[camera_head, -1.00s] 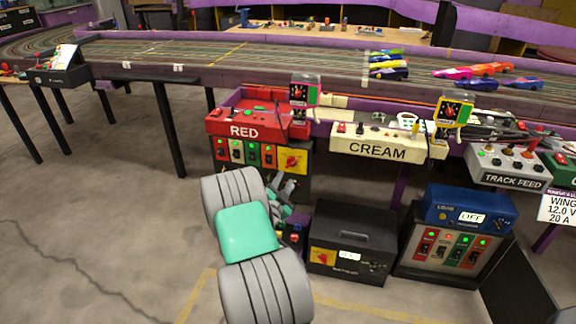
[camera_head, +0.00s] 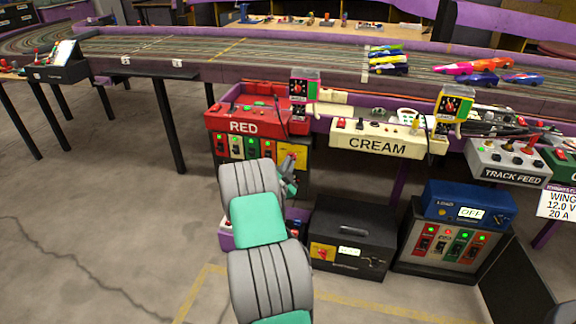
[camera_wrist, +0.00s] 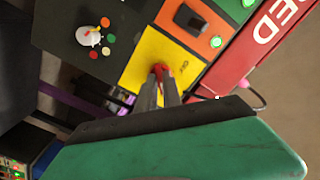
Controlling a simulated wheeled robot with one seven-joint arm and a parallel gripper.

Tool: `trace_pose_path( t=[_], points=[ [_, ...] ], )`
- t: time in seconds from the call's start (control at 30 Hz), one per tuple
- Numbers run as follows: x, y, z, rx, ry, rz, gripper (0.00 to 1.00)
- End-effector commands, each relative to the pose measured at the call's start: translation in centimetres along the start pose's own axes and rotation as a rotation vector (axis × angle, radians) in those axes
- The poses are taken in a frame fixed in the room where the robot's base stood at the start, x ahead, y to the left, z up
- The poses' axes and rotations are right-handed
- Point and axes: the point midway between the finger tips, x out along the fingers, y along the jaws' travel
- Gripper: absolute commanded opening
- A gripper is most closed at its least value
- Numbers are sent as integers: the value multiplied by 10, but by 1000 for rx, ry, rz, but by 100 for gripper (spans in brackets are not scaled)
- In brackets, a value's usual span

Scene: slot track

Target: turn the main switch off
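The red main switch handle (camera_wrist: 160,69) sits on a yellow plate (camera_wrist: 148,50) in the wrist view. The plate's lettering beside the handle looks like OFF. The same yellow plate (camera_head: 293,157) is on the front of the RED station (camera_head: 243,127) in the head view, partly behind my arm. My gripper (camera_wrist: 159,78) has its two grey fingertips close together at the handle, with the red part between them. They look shut on it, and hide much of it. In the head view my gripper (camera_head: 290,180) is small and partly covered by my wrist.
Rocker switches with lit green lamps (camera_head: 252,148) lie left of the yellow plate. A black box (camera_head: 355,235) with its own yellow plate and a blue-topped LOAD unit (camera_head: 470,205) stand on the floor to the right. The CREAM station (camera_head: 380,143) is to the right.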

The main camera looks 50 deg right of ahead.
Motion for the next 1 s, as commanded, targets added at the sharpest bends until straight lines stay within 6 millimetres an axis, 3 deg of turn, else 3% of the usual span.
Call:
trace_pose_path(
  t=[0.1, 0.67, 1.0],
  points=[
    [0, 0, 0, 0, 0, 1, 0],
    [-1, 2, 0, -10, 0, 3, 0],
    [1, 3, 0, -144, 2, 2, 0]
  ],
)
